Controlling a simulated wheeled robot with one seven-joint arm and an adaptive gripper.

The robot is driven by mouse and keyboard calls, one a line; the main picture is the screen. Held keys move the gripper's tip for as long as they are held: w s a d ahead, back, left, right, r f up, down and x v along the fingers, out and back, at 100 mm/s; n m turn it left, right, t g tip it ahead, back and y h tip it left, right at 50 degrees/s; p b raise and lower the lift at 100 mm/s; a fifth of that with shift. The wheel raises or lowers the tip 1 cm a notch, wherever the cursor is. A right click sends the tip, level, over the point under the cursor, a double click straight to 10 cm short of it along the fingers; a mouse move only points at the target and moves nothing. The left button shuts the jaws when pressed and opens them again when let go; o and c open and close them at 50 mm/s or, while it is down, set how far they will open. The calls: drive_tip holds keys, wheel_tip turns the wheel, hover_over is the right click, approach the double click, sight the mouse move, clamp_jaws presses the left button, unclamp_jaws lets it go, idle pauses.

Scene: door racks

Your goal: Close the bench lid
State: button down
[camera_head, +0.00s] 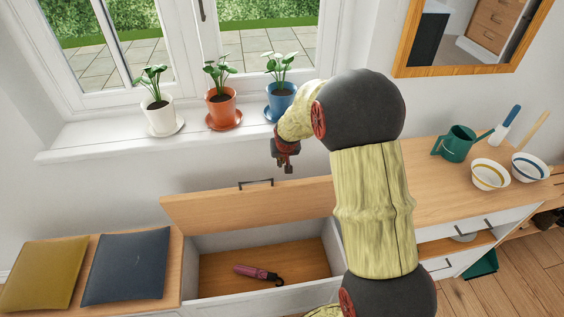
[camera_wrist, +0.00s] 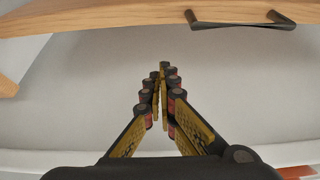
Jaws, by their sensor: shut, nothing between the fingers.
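The wooden bench lid (camera_head: 245,207) stands raised and tilted, hinged along the back, with the bench box open below it. A dark bar handle (camera_head: 256,183) sits at its top edge. In the wrist view the lid's wooden edge (camera_wrist: 120,17) runs along the top, with the handle (camera_wrist: 240,22) at upper right. My gripper (camera_head: 284,168) is above and to the right of the handle, apart from the lid, near the wall. In the wrist view my gripper (camera_wrist: 160,72) has its fingers together and empty. My arm hides the lid's right end.
A folded purple umbrella (camera_head: 256,272) lies in the box. Yellow (camera_head: 42,275) and dark blue (camera_head: 127,266) cushions lie left of it. Three potted plants, including the blue pot (camera_head: 281,103), stand on the sill. A green watering can (camera_head: 456,143) and bowls stand on the right counter.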

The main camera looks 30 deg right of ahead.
wheel_tip(320, 180, down, 7)
drive_tip(key=b, duration=0.3)
drive_tip(key=shift+s+b, duration=0.3)
drive_tip(key=shift+s, duration=0.1)
idle(0.3)
